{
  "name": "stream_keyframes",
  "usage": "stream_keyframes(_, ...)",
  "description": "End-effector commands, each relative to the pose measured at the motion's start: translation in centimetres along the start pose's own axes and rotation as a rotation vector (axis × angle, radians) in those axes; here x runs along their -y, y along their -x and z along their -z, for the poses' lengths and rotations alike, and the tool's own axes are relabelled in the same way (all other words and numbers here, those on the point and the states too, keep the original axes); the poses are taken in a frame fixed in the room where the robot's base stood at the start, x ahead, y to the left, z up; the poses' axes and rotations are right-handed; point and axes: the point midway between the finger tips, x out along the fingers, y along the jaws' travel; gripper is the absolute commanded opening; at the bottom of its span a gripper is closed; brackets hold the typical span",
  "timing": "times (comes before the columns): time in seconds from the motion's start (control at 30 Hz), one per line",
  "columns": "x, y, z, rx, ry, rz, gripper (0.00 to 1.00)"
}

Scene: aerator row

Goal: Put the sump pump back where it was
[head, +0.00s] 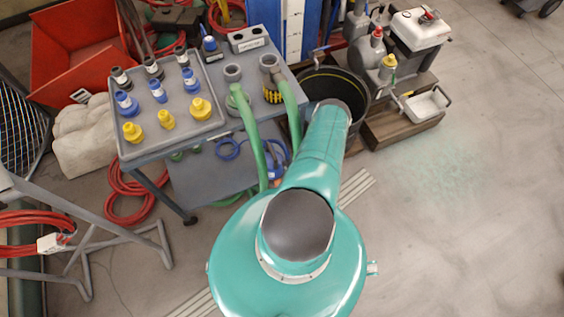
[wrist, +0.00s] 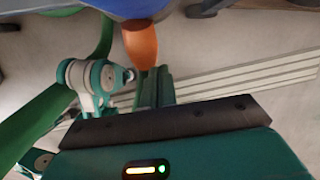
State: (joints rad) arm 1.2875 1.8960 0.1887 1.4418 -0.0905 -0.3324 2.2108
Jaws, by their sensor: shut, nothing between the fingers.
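A blue thing with an orange end (wrist: 140,45) shows at the top of the wrist view; it may be the sump pump, but only part of it is seen. What looks like the same blue and orange thing (head: 275,160) shows low by the bench, partly hidden by my arm in the head view. My gripper (wrist: 165,118) is shut and empty, its dark edge below the orange end and apart from it in the picture. The head view hides my gripper behind my arm. A black bucket (head: 362,100) stands beyond my arm.
A grey bench (head: 240,75) carries a tray (head: 185,88) of blue, yellow and dark fittings. Green hoses (head: 247,125) hang from it; one (wrist: 40,125) crosses the wrist view's left side. Floor is clear at lower right.

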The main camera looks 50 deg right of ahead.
Motion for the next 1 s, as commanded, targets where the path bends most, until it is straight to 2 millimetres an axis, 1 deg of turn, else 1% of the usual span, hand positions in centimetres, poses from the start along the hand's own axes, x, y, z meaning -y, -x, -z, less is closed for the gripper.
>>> stream_keyframes(0.03, -0.1, -0.9, 0.0, 0.000, 0.004, 0.000, 0.00)
stream_keyframes(0.1, 0.0, -1.0, -1.6, 0.002, 0.009, 0.001, 0.00)
stream_keyframes(0.2, 0.0, -1.3, -2.9, 0.002, 0.007, 0.002, 0.00)
stream_keyframes(0.3, 0.0, -1.5, -3.7, 0.001, 0.005, 0.001, 0.00)
stream_keyframes(0.4, 0.1, -1.6, -4.2, 0.000, 0.002, 0.001, 0.00)
stream_keyframes(0.77, 0.1, -1.6, -4.3, 0.001, 0.001, 0.001, 0.00)
stream_keyframes(0.87, 0.1, -1.8, -5.2, 0.001, 0.003, 0.002, 0.00)
stream_keyframes(1.0, 0.5, -2.3, -6.9, 0.000, 0.000, 0.003, 0.00)
